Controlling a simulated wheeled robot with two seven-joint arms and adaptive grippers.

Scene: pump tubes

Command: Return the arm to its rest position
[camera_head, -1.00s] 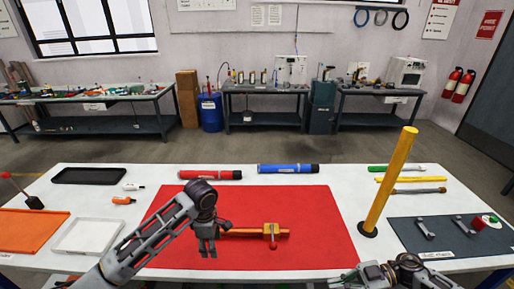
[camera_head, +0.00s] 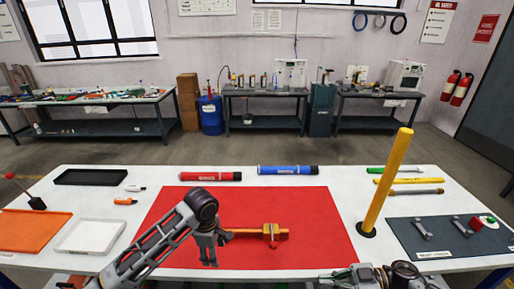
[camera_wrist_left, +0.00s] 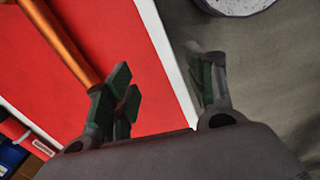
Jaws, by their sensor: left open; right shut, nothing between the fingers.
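My left arm comes in from the left in the head view. Its gripper (camera_head: 209,255) hangs fingers-down over the red mat (camera_head: 300,205). In the left wrist view the left gripper (camera_wrist_left: 165,95) is open, its fingers wide apart with nothing between them. The rod (camera_wrist_left: 62,42) passes behind one finger in the wrist view; contact cannot be told. My right gripper (camera_head: 345,277) is shut and empty at the table's front edge, partly cut off.
A tall yellow tube (camera_head: 387,180) stands on a black base right of the mat. Red (camera_head: 210,176) and blue (camera_head: 288,169) cylinders lie behind the mat. A dark mat (camera_head: 425,246) with tools is right.

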